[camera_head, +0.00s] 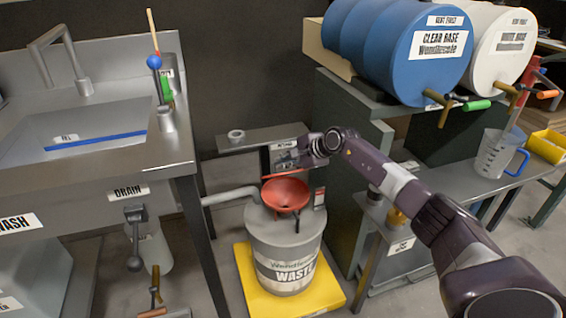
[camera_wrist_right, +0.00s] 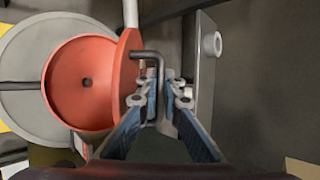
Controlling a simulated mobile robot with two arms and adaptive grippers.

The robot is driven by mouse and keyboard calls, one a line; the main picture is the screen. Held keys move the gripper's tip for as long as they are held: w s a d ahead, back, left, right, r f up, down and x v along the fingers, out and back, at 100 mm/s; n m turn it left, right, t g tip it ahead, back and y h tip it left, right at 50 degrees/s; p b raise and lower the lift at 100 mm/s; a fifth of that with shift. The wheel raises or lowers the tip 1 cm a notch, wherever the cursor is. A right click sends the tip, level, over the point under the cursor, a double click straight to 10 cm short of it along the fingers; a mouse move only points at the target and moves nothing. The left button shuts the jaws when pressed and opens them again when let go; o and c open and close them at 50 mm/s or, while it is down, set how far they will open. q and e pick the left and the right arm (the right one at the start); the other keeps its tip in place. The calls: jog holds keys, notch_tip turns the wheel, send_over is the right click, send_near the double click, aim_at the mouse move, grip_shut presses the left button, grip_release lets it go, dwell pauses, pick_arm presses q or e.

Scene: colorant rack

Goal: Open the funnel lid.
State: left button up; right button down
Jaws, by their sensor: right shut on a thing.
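The red funnel (camera_head: 285,194) sits on top of the grey waste drum (camera_head: 287,262). Its bowl is uncovered and also shows in the right wrist view (camera_wrist_right: 82,85), with a dark hole in the middle. The red lid (camera_wrist_right: 124,72) stands up at the bowl's edge, seen nearly edge-on. A dark bent handle (camera_wrist_right: 150,54) sticks out from the lid. My right gripper (camera_head: 284,160) is behind and above the funnel in the head view. In the wrist view its fingers (camera_wrist_right: 160,98) are shut on the handle. My left gripper is not in view.
The drum stands on a yellow platform (camera_head: 262,292). The sink bench (camera_head: 110,165) is to the left, with a grey pipe (camera_head: 230,196) running toward the drum. A small shelf (camera_head: 262,138) is behind. Blue and white barrels (camera_head: 425,70) and a clear jug (camera_head: 497,155) are at right.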

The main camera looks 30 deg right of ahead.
jog(key=shift+d, duration=0.1)
jog(key=c, duration=2.3)
grip_release()
jog(key=shift+c, duration=0.2)
jog(key=v, duration=1.2)
